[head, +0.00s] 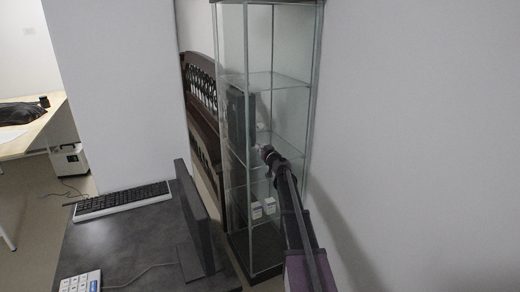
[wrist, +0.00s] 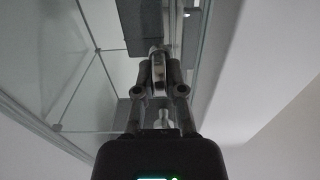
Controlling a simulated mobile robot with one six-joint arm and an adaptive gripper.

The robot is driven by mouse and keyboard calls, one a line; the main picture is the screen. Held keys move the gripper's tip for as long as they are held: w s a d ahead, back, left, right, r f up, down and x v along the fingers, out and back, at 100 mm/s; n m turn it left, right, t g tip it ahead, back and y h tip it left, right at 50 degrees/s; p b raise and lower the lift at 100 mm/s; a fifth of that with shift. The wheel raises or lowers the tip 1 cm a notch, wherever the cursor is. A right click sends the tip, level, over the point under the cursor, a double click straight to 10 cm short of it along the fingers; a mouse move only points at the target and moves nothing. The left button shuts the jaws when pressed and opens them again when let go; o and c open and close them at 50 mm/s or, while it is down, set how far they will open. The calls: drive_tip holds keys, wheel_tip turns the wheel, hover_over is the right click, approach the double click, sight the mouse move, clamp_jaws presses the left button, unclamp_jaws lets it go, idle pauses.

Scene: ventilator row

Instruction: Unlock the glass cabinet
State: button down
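The tall glass cabinet (head: 290,105) with metal edges and glass shelves stands in the middle of the head view. Its glass and frame also fill much of the wrist view (wrist: 70,75). My gripper (head: 267,151) is in front of the glass at about mid height, and I cannot tell whether it touches. In the wrist view my gripper (wrist: 158,55) has its fingers drawn together at the tips. Whether a small thing such as a key is between them is too dark to tell. I cannot make out a lock clearly.
A dark box (head: 238,117) and small white boxes (head: 263,208) show within the cabinet. A dark desk (head: 130,245) with a keyboard (head: 122,201) and monitor (head: 197,222) stands at left front. A white wall (head: 420,130) closes the right side. A wooden bench (head: 203,105) is behind.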

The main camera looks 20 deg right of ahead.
drive_tip(key=shift+m, duration=0.5)
drive_tip(key=m, duration=0.8)
drive_tip(key=shift+d, duration=0.1)
drive_tip(key=m, duration=0.4)
drive_tip(key=shift+f, duration=0.1)
drive_tip(key=m, duration=0.4)
drive_tip(key=shift+d+m, duration=0.1)
drive_tip(key=shift+m, duration=0.3)
drive_tip(key=c, duration=0.7)
unclamp_jaws()
